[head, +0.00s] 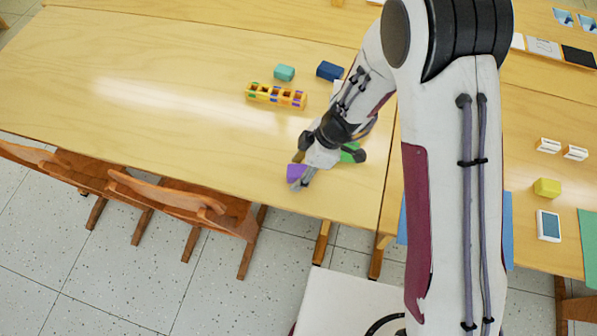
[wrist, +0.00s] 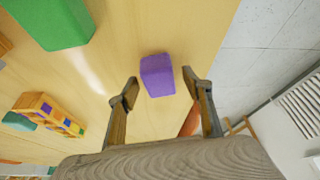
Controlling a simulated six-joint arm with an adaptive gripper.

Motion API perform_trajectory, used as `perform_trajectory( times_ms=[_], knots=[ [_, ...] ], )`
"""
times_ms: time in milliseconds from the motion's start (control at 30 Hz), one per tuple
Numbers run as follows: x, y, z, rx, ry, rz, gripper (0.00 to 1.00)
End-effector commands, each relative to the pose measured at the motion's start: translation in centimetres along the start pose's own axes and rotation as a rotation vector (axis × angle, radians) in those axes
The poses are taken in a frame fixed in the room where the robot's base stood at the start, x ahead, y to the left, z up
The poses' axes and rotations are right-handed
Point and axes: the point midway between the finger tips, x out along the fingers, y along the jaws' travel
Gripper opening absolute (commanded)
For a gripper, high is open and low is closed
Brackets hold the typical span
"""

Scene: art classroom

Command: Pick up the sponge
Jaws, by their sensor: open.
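A small purple block with rounded edges (wrist: 157,75), which looks like the sponge, lies on the wooden table. In the wrist view it sits between and just beyond my two fingertips, with a gap on each side. In the head view the purple block (head: 294,172) shows near the table's front edge, partly hidden by my gripper (head: 318,158). My gripper (wrist: 160,81) is open and empty, pointing down over the block.
A green block (wrist: 52,22) lies near the purple one, mostly hidden behind my gripper in the head view. A yellow slotted holder (head: 262,92), a teal block (head: 284,72) and a blue block (head: 329,70) stand farther back. The table's left is clear. Chairs line its front.

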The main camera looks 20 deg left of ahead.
Motion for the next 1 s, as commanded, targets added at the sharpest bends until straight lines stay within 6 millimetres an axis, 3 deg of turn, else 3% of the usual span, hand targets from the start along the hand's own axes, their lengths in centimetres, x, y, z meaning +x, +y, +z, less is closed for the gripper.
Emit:
perform_trajectory(
  times_ms=[567,700,1000],
  knots=[
    [0.23,0.04,-0.01,0.001,0.000,0.001,0.50],
    [0.22,0.04,-0.01,0.001,0.000,0.001,0.19],
    [0.22,0.04,-0.01,0.001,0.000,0.001,0.19]
  ],
)
